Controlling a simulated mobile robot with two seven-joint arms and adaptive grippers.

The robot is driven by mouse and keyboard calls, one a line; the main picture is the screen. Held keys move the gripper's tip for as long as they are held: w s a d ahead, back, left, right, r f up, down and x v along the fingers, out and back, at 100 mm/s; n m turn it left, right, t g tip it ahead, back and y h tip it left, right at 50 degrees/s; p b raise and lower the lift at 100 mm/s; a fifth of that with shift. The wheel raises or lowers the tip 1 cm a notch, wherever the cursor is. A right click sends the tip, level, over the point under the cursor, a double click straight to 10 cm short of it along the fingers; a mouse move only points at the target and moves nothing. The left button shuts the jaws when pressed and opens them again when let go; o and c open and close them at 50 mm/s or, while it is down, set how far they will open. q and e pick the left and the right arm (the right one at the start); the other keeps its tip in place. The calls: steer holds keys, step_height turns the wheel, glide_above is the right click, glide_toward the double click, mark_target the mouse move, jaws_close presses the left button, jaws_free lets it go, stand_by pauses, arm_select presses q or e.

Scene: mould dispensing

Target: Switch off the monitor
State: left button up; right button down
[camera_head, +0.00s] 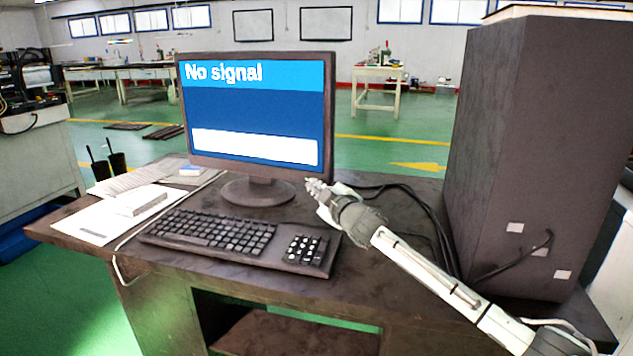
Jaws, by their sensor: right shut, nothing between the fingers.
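The monitor (258,120) stands on the desk on a round base. Its screen is lit blue and reads "No signal" with a white bar low down. My right gripper (310,184) is shut and empty. Its tips are at the lower right corner of the monitor's frame; I cannot tell whether they touch it. No separate power button can be made out there. My left gripper is not in view.
A dark keyboard (236,241) lies in front of the monitor. Papers (95,222) lie at the desk's left. A large dark computer case (535,150) stands at the right, with cables (425,212) beside it. The dark desk (300,286) has a bare front strip.

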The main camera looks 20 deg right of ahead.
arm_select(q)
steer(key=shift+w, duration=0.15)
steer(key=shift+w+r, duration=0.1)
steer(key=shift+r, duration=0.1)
arm_select(e)
steer(key=shift+w+d, duration=0.25)
steer(key=shift+w, duration=0.05)
stand_by(0.3)
arm_select(q)
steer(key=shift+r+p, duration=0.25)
steer(key=shift+p, duration=0.15)
arm_select(e)
steer(key=shift+s+a, duration=0.5)
steer(key=shift+s, duration=0.15)
steer(key=shift+s+a+p, duration=0.4)
steer(key=shift+s+a, duration=0.65)
steer(key=shift+s, duration=0.15)
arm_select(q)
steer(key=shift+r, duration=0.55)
arm_select(e)
steer(key=shift+s+a, duration=0.6)
steer(key=shift+s, duration=0.1)
